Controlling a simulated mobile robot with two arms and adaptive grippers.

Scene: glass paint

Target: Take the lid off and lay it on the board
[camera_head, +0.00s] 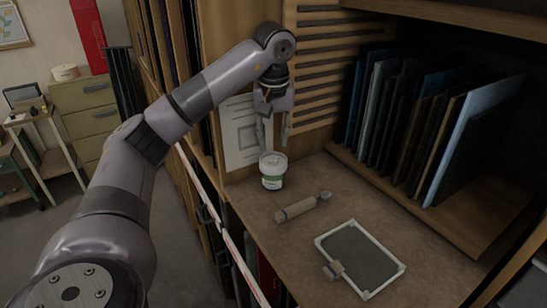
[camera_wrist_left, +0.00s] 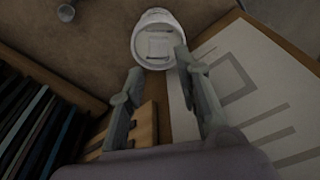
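A white tub (camera_head: 272,182) with a green label stands upright on the wooden worktop. Its pale lid (camera_head: 273,160) is on top; in the left wrist view the lid (camera_wrist_left: 158,42) shows a squarish raised mark. My left gripper (camera_head: 275,140) is above the tub, pointing down, its fingers apart with nothing between them. In the left wrist view the open fingertips (camera_wrist_left: 155,75) are near the lid's edge; whether one touches it I cannot tell. A framed grey board (camera_head: 358,256) with a white border lies flat at the front right of the worktop. My right gripper is not in view.
A beige roller-like tool (camera_head: 300,208) lies between the tub and the board. Glass sheets (camera_head: 420,110) stand in a rack at the right. A paper sheet (camera_head: 243,130) hangs behind the tub.

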